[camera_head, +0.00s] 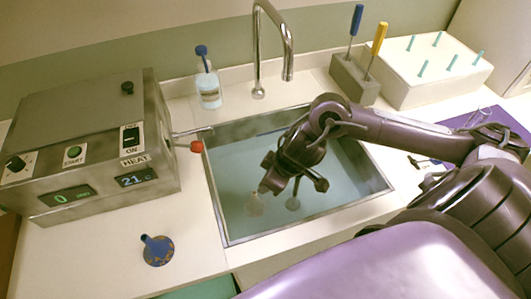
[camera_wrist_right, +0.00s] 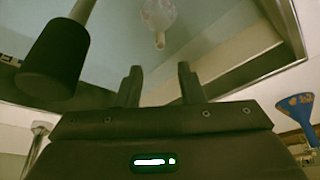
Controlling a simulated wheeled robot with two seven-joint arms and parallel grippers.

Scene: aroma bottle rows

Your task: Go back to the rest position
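My right arm comes in from the right in the head view. Its gripper (camera_head: 281,186) hangs over the sink (camera_head: 225,222). In the right wrist view the two fingers of this gripper (camera_wrist_right: 159,75) stand apart with nothing between them. A pale, see-through flask-like thing (camera_head: 254,204) lies in the sink, beyond and apart from the fingertips; it also shows in the wrist view (camera_wrist_right: 159,18). My left arm and gripper are not in view.
A metal heating box (camera_head: 100,150) with a red-tipped lever (camera_head: 197,146) stands left of the sink. A blue funnel (camera_head: 158,250) is on the counter. A tap (camera_head: 259,50), a wash bottle (camera_head: 208,88), a screwdriver block (camera_head: 352,80) and a white peg box (camera_head: 425,82) stand behind.

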